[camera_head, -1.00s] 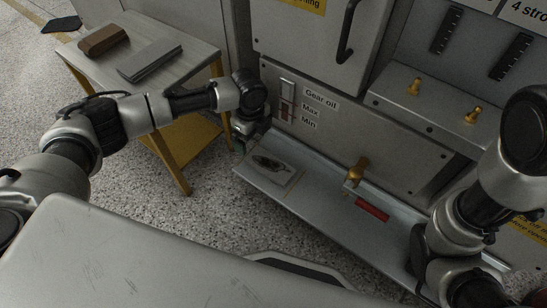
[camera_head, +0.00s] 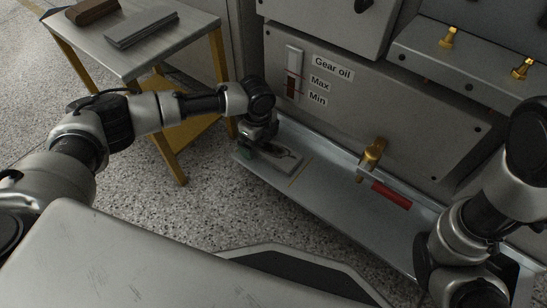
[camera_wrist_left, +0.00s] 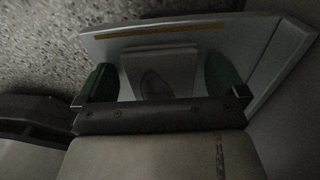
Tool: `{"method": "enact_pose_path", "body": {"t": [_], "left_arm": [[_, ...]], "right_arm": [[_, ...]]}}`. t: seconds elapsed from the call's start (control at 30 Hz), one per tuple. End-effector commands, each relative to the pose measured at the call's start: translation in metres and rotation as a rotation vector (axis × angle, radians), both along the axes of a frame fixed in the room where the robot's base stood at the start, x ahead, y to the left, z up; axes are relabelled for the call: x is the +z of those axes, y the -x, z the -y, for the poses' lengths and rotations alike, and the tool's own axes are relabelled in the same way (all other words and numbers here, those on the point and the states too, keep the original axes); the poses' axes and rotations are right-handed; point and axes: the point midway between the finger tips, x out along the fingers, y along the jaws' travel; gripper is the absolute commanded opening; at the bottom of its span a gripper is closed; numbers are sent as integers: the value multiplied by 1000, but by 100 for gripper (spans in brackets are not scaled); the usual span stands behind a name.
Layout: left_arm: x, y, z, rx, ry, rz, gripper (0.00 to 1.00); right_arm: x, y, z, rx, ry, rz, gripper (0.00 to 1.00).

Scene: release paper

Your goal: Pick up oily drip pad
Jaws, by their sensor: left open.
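The oily drip pad (camera_head: 286,161) is a pale grey sheet with a dark oil stain, lying flat at the left end of the metal drip tray (camera_head: 325,200). My left gripper (camera_head: 255,148) is over the left part of the pad and hides some of it. In the left wrist view, my left gripper (camera_wrist_left: 160,68) is open, with a green finger on each side of the pad (camera_wrist_left: 158,60). I cannot tell whether the fingers touch it. My right arm comes down at the right of the head view; its gripper is out of sight.
A brass tap (camera_head: 372,152) and a red block (camera_head: 391,195) are along the tray, right of the pad. The grey machine panel (camera_head: 400,120) rises behind it. A yellow-legged side table (camera_head: 130,55) at the left carries a brown block (camera_head: 92,10) and a grey slab (camera_head: 141,28).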

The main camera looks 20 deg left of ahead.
Motion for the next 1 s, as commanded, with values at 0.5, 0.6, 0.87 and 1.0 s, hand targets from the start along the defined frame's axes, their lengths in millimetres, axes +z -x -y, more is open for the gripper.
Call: {"method": "enact_pose_path", "body": {"t": [0.5, 0.6, 0.87, 1.0], "left_arm": [[0, 0, 0, 0, 0, 1, 54], [0, 0, 0, 0, 0, 1, 47], [2, 0, 0, 1, 0, 1, 47], [7, 1, -1, 1, 1, 2, 47]], "right_arm": [[0, 0, 0, 0, 0, 0, 22], [0, 0, 0, 0, 0, 0, 22], [3, 0, 0, 0, 0, 0, 22], [12, 0, 0, -1, 0, 0, 22]]}}
